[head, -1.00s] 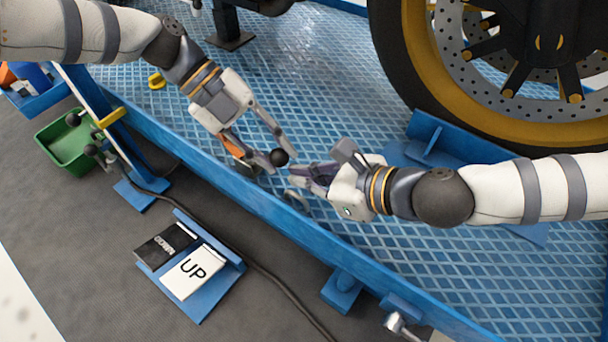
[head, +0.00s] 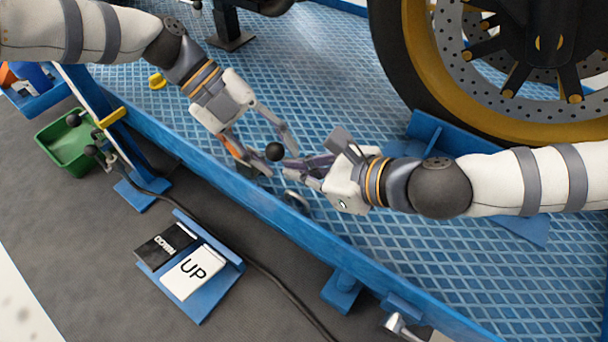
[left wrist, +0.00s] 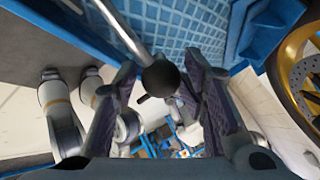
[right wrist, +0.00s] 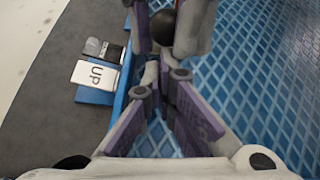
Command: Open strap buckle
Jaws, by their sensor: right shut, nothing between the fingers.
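A black ball knob (head: 275,151) on a metal rod sits above the blue rail. In the left wrist view the knob (left wrist: 160,78) is between the spread fingers of my left gripper (left wrist: 165,98). My left gripper (head: 268,158) is open around the knob; whether a finger touches it I cannot tell. My right gripper (head: 294,167) is shut and empty, its tips close beside the knob and the left fingers. In the right wrist view the knob (right wrist: 163,27) is just beyond its tips. An orange piece (head: 234,146) shows by the left fingers, partly hidden. No strap buckle is clearly recognisable.
The blue lift rail (head: 265,205) runs below both grippers. The motorcycle wheel (head: 450,120) stands at upper right near a blue wheel support (head: 430,135). UP (head: 193,272) and DOWN (head: 165,246) pedals and a green bin (head: 66,145) are on the left floor.

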